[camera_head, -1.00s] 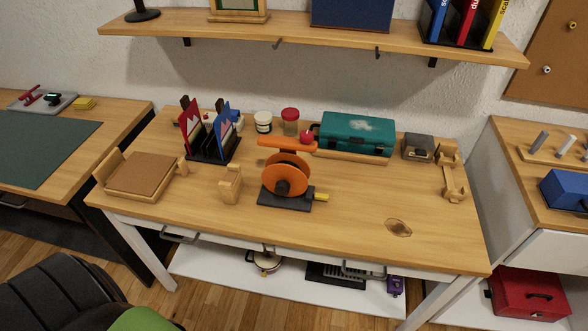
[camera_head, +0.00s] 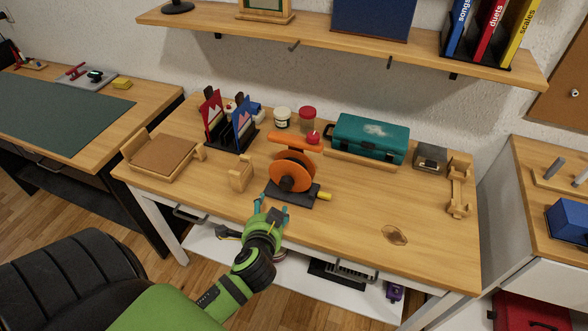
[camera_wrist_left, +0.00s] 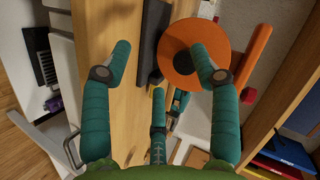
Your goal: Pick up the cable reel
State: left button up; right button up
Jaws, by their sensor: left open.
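The cable reel (camera_head: 291,175) stands upright on the wooden table. It has an orange drum, an orange top handle (camera_head: 294,141), a dark flat base and a yellow piece at the right of the base. My left gripper (camera_head: 268,208) is open and empty near the table's front edge, in front of the reel and a little to its left. In the left wrist view, the reel's orange disc (camera_wrist_left: 182,62) shows beyond the open fingers (camera_wrist_left: 160,55), and one finger covers part of it. I see no contact with the reel. My right gripper is not in view.
A wooden block stand (camera_head: 241,174) is left of the reel. A card or book rack (camera_head: 232,139), two jars and a teal case (camera_head: 367,138) stand behind. A wall shelf (camera_head: 400,54) overhangs the back.

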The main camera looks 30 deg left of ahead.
pick_arm(q)
jog(key=w+a+r+m+t, duration=0.1)
jog(key=w+r+m+t, duration=0.2)
jog(key=w+r, duration=0.1)
jog(key=m+t, duration=0.3)
jog(key=m, duration=0.3)
send_near(294, 146)
jog(key=w, duration=0.2)
jog(key=shift+h, duration=0.4)
jog(key=p+x, duration=0.1)
jog(key=x, duration=0.2)
jog(key=a+p+x, duration=0.1)
jog(key=x, duration=0.2)
jog(key=shift+f+p, duration=0.1)
jog(key=shift+p, duration=0.2)
jog(key=shift+w+a, duration=0.15)
jog(key=shift+w, duration=0.2)
jog(key=shift+s, duration=0.1)
grip_shut()
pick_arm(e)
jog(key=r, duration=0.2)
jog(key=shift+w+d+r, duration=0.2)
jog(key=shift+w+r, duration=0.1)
